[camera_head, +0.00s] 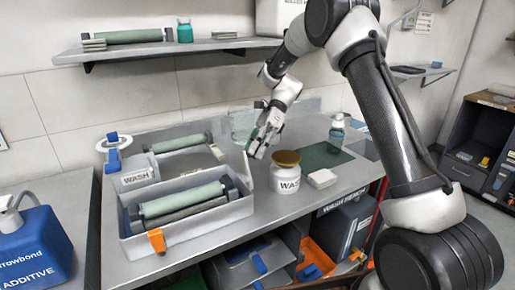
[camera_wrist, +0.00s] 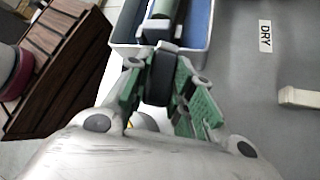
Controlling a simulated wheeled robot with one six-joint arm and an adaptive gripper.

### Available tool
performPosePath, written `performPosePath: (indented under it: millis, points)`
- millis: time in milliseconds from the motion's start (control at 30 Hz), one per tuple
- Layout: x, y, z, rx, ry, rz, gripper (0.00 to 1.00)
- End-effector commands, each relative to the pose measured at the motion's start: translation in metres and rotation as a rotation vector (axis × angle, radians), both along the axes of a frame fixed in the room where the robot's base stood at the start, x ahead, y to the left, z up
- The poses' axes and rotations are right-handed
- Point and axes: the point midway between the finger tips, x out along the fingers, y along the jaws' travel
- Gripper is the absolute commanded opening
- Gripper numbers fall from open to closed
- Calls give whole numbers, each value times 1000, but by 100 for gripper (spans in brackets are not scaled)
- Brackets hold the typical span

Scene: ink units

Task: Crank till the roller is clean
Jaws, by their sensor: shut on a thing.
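A pale green roller (camera_head: 182,200) lies in the front grey tray (camera_head: 190,236), above a darker bar. Another green roller (camera_head: 180,143) lies in the tray section behind. My gripper (camera_head: 258,148) is right of the trays, near the brown-topped white WASH jar (camera_head: 289,180). In the wrist view, my green fingers (camera_wrist: 158,95) are shut on a dark grey handle (camera_wrist: 157,82), which lines up with the end of a green roller (camera_wrist: 165,8) in a blue-lined tray (camera_wrist: 194,60). The handle's link to the roller is partly hidden, and I cannot judge how clean the roller surface is.
An orange clip (camera_head: 157,240) sits on the front tray wall. A blue ADDITIVE jug (camera_head: 35,245) is at left. A DRY label (camera_wrist: 265,36) marks grey surface.

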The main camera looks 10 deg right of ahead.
Motion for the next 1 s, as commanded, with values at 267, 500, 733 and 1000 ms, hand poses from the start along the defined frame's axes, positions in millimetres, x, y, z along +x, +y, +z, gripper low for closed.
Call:
performPosePath:
  millis: [267, 500, 733, 1000]
  points:
    - [12, 4, -9, 2, -13, -3, 0]
    - [16, 6, -12, 4, -16, -3, 0]
    - [17, 6, -13, 5, -17, -3, 0]
    - [17, 6, -13, 6, -17, -4, 30]
